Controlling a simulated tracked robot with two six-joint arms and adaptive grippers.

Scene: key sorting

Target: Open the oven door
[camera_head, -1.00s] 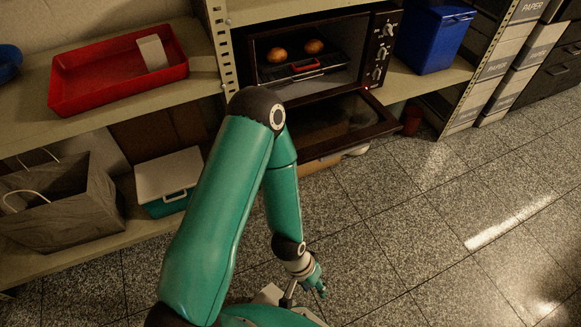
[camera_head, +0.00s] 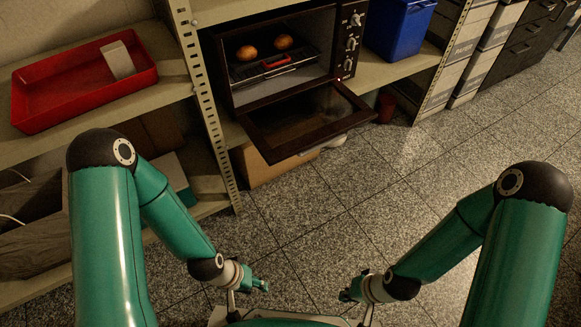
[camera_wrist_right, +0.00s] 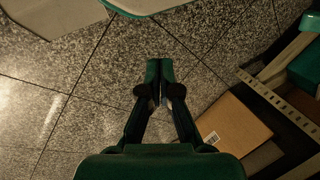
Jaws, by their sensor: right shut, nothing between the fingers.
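The oven (camera_head: 222,62) stands on the shelf with its dark glass door (camera_head: 300,118) swung down open, its inside exposed. Two bread rolls (camera_head: 247,53) and a rack with a red handle (camera_head: 276,63) show inside. My left gripper (camera_head: 260,285) is low in the head view, well apart from the door; its finger gap is too small to judge. My right gripper (camera_head: 348,295) is also low, to the right of the left one, over the floor. In the right wrist view the right gripper (camera_wrist_right: 160,80) has its fingers together, with nothing between them.
A red tray (camera_head: 75,92) with a pale block (camera_head: 118,60) sits on the left shelf. A perforated metal post (camera_head: 205,95) stands left of the oven. A blue bin (camera_head: 400,32) is at its right. A cardboard box (camera_wrist_right: 233,128) lies low down. Floor in front is clear.

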